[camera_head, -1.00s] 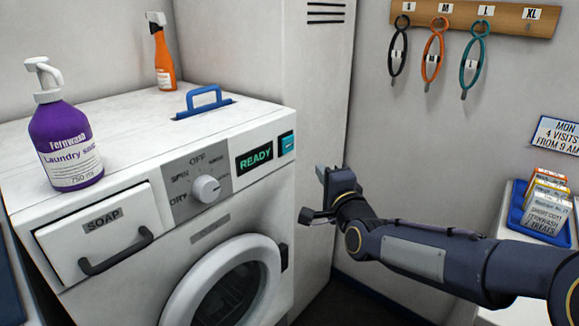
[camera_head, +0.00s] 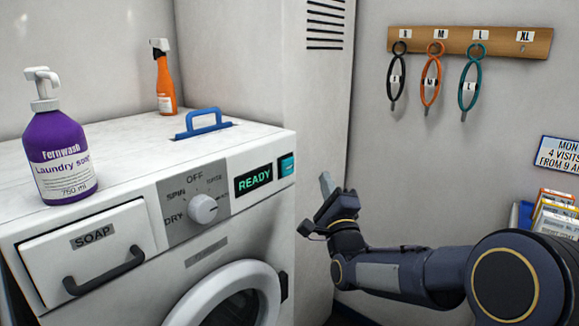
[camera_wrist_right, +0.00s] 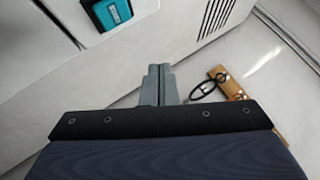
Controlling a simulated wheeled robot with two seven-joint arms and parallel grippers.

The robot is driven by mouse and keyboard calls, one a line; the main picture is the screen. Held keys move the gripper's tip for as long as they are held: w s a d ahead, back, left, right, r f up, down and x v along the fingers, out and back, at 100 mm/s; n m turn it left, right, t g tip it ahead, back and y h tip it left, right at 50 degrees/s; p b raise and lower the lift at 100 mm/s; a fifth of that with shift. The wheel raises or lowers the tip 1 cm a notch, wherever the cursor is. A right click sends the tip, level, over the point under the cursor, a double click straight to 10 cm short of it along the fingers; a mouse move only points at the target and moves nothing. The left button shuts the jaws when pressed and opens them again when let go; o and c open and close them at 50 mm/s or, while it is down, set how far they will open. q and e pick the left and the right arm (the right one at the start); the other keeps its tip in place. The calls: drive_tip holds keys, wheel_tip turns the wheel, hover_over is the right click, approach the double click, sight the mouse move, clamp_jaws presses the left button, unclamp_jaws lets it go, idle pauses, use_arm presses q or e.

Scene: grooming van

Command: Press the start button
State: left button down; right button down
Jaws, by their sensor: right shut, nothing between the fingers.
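The start button (camera_head: 287,165) is a teal square at the right end of the white washer's (camera_head: 110,131) front panel, beside a display reading READY (camera_head: 253,180). It also shows at the top left of the right wrist view (camera_wrist_right: 112,11). My right gripper (camera_head: 325,183) is right of the button and apart from it, in front of the tall cabinet. In the right wrist view its fingers (camera_wrist_right: 159,72) are together with nothing between them, below and right of the button. My left gripper is out of view.
A dial (camera_head: 203,208) and a soap drawer (camera_head: 92,252) with a dark handle share the panel. A tall cabinet (camera_head: 315,110) stands right of the washer.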

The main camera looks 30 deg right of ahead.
drive_tip(key=p, duration=0.2)
approach(294, 159)
wheel_tip(294, 159, up, 2)
drive_tip(key=w+d, duration=0.1)
drive_tip(key=d, duration=0.2)
drive_tip(key=shift+w+a+b, duration=0.3)
drive_tip(key=shift+w, duration=0.35)
drive_tip(key=shift+w+a+b, duration=0.25)
drive_tip(key=shift+w+a, duration=0.05)
drive_tip(key=shift+w, duration=0.3)
idle(0.6)
drive_tip(key=shift+w+a+f+b, duration=0.1)
drive_tip(key=shift+w+b, duration=0.25)
drive_tip(key=shift+b, duration=0.3)
